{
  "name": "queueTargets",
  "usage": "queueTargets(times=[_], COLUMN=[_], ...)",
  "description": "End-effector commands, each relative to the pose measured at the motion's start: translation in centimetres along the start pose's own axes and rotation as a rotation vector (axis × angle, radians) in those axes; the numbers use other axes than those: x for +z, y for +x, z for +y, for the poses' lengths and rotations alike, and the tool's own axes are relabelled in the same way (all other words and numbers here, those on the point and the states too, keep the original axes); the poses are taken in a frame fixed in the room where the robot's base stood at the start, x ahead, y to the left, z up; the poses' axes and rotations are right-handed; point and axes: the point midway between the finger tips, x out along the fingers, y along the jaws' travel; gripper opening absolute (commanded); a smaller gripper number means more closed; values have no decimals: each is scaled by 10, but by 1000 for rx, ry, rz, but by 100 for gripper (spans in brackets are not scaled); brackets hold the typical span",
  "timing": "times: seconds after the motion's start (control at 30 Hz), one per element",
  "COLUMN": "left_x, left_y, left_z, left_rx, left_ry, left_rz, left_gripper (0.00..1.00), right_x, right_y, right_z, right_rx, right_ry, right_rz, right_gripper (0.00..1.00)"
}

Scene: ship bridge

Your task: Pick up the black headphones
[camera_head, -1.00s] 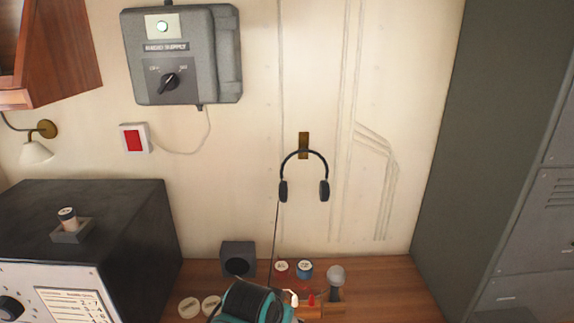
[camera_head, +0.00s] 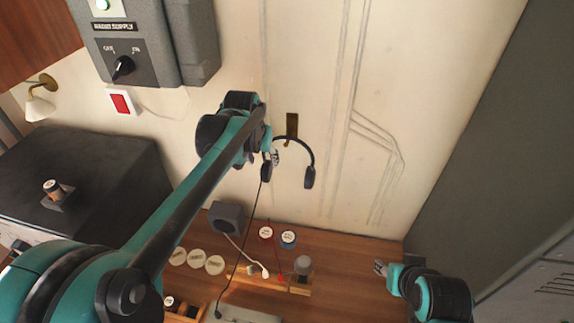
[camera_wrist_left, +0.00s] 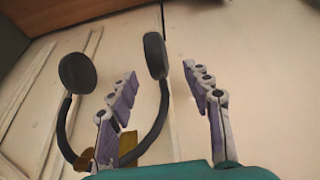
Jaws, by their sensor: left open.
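The black headphones (camera_head: 310,160) hang by their band from a brass wall hook plate (camera_head: 292,126). My left gripper (camera_head: 275,157) is at their left side, close to the left ear cup, and partly covers it in the head view. In the left wrist view the headphones (camera_wrist_left: 77,73) show both ear cups and the curved band. The open fingers of the left gripper (camera_wrist_left: 160,80) stand apart, with one ear cup and its side of the band seen between them; contact cannot be told. My right gripper (camera_head: 381,268) is low at the right, over the desk, its jaws too small to read.
A wooden desk (camera_head: 350,262) below holds several jars, white discs and a dark speaker box (camera_head: 226,216). A grey switch box (camera_head: 150,50) is on the wall at upper left. A tall grey cabinet (camera_head: 480,150) stands at the right.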

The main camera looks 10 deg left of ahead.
Motion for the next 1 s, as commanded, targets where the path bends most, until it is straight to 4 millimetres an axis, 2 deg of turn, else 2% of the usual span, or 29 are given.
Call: queueTargets(times=[0.4, 0.7, 0.87, 0.9, 1.0], left_x=[1, 1, 1, 1, 1], left_y=[57, 62, 62, 62, 62], left_z=[3, 3, 3, 3, 3], left_rx=[0, 0, 0, 0, 0], left_ry=[1, 0, 0, 0, 0], left_rz=[1, 1, 1, 1, 1], left_gripper=[50, 50, 8, 5, 5], right_x=[0, 0, 0, 0, 0], right_y=[0, 0, 0, 0, 0], right_z=[0, 0, 0, 0, 0], right_rx=[0, 0, 0, 0, 0], right_ry=[0, 0, 0, 0, 0], right_rz=[0, 0, 0, 0, 0], right_gripper=[40, 40, 40, 40, 40])
